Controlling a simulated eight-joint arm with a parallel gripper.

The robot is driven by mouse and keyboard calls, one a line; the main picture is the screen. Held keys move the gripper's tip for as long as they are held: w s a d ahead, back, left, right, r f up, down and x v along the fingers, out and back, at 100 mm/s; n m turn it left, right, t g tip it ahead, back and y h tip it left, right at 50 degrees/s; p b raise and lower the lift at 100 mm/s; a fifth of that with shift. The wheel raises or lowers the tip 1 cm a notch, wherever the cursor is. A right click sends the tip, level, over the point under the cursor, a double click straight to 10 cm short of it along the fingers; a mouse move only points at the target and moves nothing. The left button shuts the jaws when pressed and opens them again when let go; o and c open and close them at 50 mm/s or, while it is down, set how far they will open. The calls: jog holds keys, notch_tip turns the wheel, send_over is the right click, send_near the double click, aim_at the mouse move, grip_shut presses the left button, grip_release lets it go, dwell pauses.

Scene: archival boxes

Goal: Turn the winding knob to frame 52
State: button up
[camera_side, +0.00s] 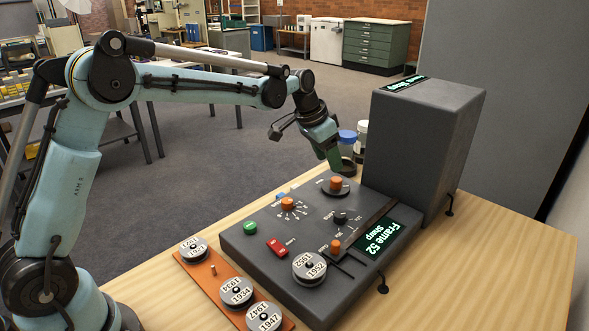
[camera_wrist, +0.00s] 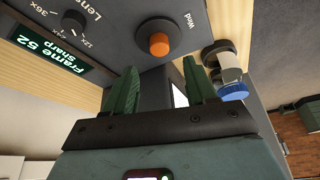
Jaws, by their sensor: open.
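The winding knob (camera_side: 336,183) is orange on a dark round base, at the back of the grey reader panel. In the wrist view the knob (camera_wrist: 160,43) stands beside the label "Wind". The display (camera_side: 375,238) reads "Frame 52" and "Sharp"; it also shows in the wrist view (camera_wrist: 52,55). My gripper (camera_side: 346,166) is just behind and above the knob. In the wrist view its green fingers (camera_wrist: 160,80) are apart, with nothing between them, and the knob lies beyond their tips, not touched.
A tall grey housing (camera_side: 420,140) stands right of the knob. A blue-lidded jar (camera_side: 347,137) stands close behind my gripper. The panel also carries another orange knob (camera_side: 288,204), a black lens knob (camera_side: 340,217), a red switch (camera_side: 277,247) and a 1952 reel (camera_side: 309,268).

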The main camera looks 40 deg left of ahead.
jog(key=shift+v, duration=2.7)
jog(key=s+r+n+t, duration=0.2)
jog(key=s, duration=1.2)
jog(key=s+f+n, duration=0.1)
jog(key=s+f, duration=0.2)
jog(key=s, duration=0.2)
jog(key=s+f+t+y, duration=0.1)
jog(key=s+f, duration=0.1)
jog(key=s, duration=0.3)
jog(key=shift+s+f+n, duration=0.35)
jog(key=shift+f+n, duration=0.05)
jog(key=shift+d, duration=0.1)
